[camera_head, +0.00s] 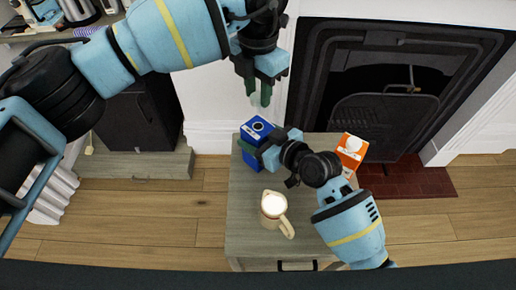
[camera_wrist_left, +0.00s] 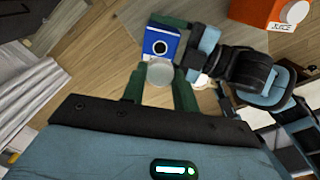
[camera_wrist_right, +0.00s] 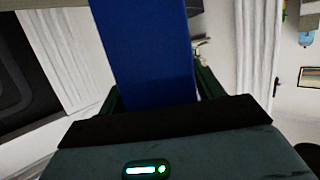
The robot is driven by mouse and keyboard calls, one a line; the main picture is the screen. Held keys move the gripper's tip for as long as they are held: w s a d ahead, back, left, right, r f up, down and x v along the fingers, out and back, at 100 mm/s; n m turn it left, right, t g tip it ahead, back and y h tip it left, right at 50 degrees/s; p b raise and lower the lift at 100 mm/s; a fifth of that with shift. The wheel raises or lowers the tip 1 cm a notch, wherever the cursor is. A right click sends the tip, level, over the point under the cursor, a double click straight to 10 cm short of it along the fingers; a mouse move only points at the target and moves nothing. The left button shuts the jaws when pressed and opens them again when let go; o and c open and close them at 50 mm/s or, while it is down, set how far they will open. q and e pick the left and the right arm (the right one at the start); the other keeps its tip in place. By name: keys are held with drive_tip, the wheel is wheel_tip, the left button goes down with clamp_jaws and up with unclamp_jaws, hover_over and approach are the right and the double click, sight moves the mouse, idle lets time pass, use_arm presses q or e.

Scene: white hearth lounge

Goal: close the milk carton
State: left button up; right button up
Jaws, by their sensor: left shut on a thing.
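The blue milk carton (camera_head: 246,127) stands on the small table, a dark round spout on its top panel. It also shows in the left wrist view (camera_wrist_left: 159,43) and fills the middle of the right wrist view (camera_wrist_right: 147,50). My left gripper (camera_head: 260,94) is shut on a pale round cap (camera_wrist_left: 160,73), held above and apart from the carton. My right gripper (camera_head: 252,153) is shut on the carton's body, with its green fingers against opposite sides. The carton's lower part is partly hidden by my right gripper.
On the table (camera_head: 247,225) stand a cream mug (camera_head: 272,205) and an orange juice carton (camera_head: 351,150) with a white cap, close beside my right arm. A dark fireplace (camera_head: 390,80) is behind. The table's front left is bare.

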drive_tip(key=c, duration=1)
use_arm(q)
hover_over(258, 127)
drive_tip(key=shift+f, duration=2.5)
drive_tip(key=shift+f, duration=0.1)
drive_tip(key=shift+f, duration=0.8)
drive_tip(key=shift+f, duration=0.6)
